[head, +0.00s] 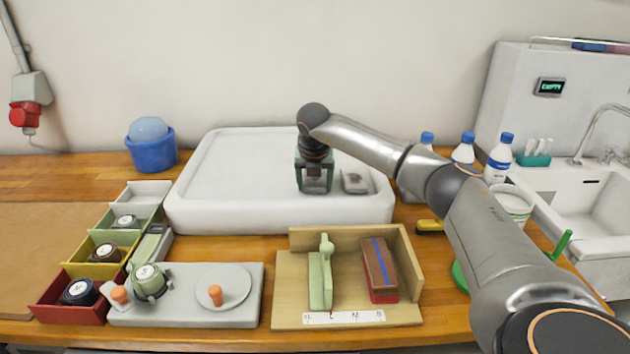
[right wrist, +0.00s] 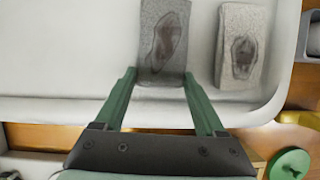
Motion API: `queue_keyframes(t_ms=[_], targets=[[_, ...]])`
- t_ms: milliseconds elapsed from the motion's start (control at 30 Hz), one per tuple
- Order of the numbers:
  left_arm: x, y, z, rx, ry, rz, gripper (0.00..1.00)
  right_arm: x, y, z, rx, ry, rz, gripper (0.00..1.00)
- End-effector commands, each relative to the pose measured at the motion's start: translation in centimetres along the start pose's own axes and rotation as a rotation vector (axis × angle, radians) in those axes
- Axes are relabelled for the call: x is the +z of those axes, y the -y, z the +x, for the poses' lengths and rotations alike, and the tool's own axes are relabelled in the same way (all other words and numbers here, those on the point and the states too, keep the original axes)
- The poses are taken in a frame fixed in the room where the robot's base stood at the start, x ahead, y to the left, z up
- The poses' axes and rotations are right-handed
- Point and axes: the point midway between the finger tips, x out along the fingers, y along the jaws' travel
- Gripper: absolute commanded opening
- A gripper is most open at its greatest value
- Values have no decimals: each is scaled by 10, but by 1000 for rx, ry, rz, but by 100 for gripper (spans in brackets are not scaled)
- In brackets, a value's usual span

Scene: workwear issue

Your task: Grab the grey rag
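A grey rag (right wrist: 163,38) with a brown stain lies on the white tray in the right wrist view. My right gripper (right wrist: 159,74) is open, its two green fingertips at either side of the rag's near end. I cannot tell whether they touch it. A second, paler grey piece (right wrist: 241,45) with a dark mark lies to the right, apart from the fingers. In the head view my right gripper (head: 315,190) points down over the tray and mostly hides the rag; the paler piece (head: 355,182) shows beside it. My left gripper is out of view.
The white tray (head: 215,185) has a raised rim and a clear left half. In front stand a wooden holder (head: 410,312) with a green and a brown block, and a grey board (head: 190,317) with knobs. Bottles (head: 499,155) stand at the right, near the sink (head: 590,200).

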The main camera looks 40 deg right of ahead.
Motion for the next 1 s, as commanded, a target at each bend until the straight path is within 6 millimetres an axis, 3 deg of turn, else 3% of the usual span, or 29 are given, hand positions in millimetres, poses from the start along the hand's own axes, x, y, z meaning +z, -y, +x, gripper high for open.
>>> queue_keyframes(t_ms=[67, 467, 767, 1000], targets=[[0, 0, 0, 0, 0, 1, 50, 0, 0, 0, 0, 0, 0, 61], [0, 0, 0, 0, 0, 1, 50, 0, 0, 0, 0, 1, 0, 16], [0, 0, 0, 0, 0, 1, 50, 1, 0, -2, 1, 1, 1, 16], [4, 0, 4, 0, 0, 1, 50, 10, -1, -24, 3, 3, 2, 16]])
